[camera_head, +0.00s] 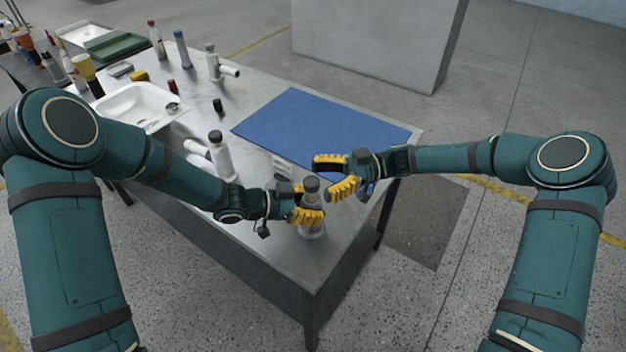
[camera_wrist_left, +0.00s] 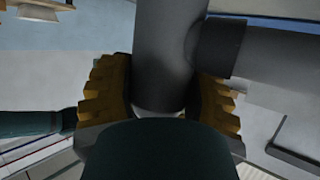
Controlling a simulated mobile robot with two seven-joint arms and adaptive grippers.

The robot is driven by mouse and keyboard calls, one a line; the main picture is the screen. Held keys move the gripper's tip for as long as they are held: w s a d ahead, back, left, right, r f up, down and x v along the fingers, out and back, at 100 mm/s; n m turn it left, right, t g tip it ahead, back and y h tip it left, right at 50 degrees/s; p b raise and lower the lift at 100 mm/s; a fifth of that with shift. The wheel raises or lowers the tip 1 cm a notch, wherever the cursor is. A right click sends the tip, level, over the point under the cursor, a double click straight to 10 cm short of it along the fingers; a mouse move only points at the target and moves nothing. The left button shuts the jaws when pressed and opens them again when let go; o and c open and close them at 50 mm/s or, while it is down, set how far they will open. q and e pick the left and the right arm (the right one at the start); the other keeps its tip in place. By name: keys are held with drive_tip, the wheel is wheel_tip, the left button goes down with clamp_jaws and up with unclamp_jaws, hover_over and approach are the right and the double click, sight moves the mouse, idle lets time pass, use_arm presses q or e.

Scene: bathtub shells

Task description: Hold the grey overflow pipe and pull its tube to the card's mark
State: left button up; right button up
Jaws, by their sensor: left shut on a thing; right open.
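The grey overflow pipe (camera_head: 311,229) stands upright near the front corner of the metal table, with a dark cap on top. My left gripper (camera_head: 308,206) is shut on its body. In the left wrist view the grey pipe (camera_wrist_left: 163,60) runs between the yellow fingers, with a side branch (camera_wrist_left: 275,62) and a dark collar pointing right. My right gripper (camera_head: 336,177) is open and empty, close to the pipe's top, on its right. A small pale piece (camera_head: 283,168), perhaps the card, lies behind my left gripper; no mark is readable.
A blue mat (camera_head: 315,120) covers the table's back right part. Another capped pipe (camera_head: 219,160) with a side branch stands left of my left gripper. A white basin (camera_head: 137,97) and several bottles and fittings fill the left side. The table's front edge is near the held pipe.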

drive_tip(key=v, duration=0.9)
drive_tip(key=shift+d, duration=0.25)
use_arm(q)
drive_tip(key=o, duration=1.3)
drive_tip(key=shift+o, duration=0.2)
use_arm(e)
drive_tip(key=shift+r, duration=0.1)
